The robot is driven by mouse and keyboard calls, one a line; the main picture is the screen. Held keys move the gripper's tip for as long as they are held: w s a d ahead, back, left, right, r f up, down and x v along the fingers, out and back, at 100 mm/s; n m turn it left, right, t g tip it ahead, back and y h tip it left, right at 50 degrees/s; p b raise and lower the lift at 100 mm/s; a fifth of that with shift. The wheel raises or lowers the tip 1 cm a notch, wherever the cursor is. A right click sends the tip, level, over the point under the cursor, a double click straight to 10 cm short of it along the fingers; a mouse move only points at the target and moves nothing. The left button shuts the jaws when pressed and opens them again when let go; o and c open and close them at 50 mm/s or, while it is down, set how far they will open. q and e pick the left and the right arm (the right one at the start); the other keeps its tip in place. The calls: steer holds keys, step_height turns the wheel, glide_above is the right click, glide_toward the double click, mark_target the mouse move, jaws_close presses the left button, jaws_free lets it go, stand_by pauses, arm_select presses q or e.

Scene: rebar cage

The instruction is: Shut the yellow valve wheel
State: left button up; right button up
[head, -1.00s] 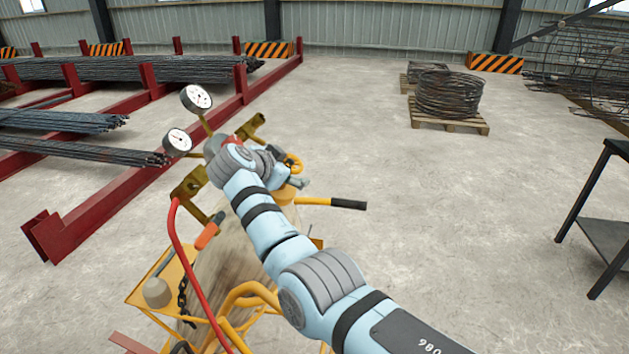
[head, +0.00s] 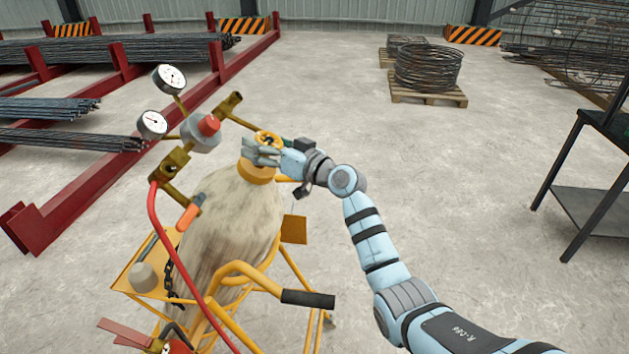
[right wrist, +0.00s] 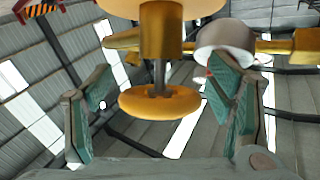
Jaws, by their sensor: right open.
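The yellow valve wheel (head: 268,139) sits on top of the gas cylinder (head: 232,215), just above its yellow collar. In the right wrist view the yellow valve wheel (right wrist: 160,102) lies between the two finger pads, with its stem rising from its centre. My right gripper (head: 262,152) is at the cylinder's top beside the wheel; it also shows in the right wrist view (right wrist: 160,105), open. Gaps show between the wheel and both fingers there. In the head view the fingers partly cover the wheel. My left gripper is not in view.
The brass regulator with two gauges (head: 170,78) stands left of the wheel. A red hose (head: 160,235) runs down from it. The yellow cart (head: 240,270) holds the cylinder. A dark table (head: 590,200) is at the right. Floor between is clear.

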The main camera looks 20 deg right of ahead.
steer(key=shift+s+d+f+p, duration=0.25)
steer(key=shift+s+d, duration=0.1)
steer(key=shift+s, duration=0.3)
steer(key=shift+s+d+f+p, duration=0.15)
steer(key=shift+s+d+p, duration=0.15)
steer(key=shift+s, duration=0.3)
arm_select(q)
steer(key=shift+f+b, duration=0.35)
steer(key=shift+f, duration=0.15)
arm_select(e)
steer(key=v, duration=1.1)
steer(key=shift+s+d+r, duration=0.15)
steer(key=shift+s+r, duration=0.1)
steer(key=shift+s, duration=0.05)
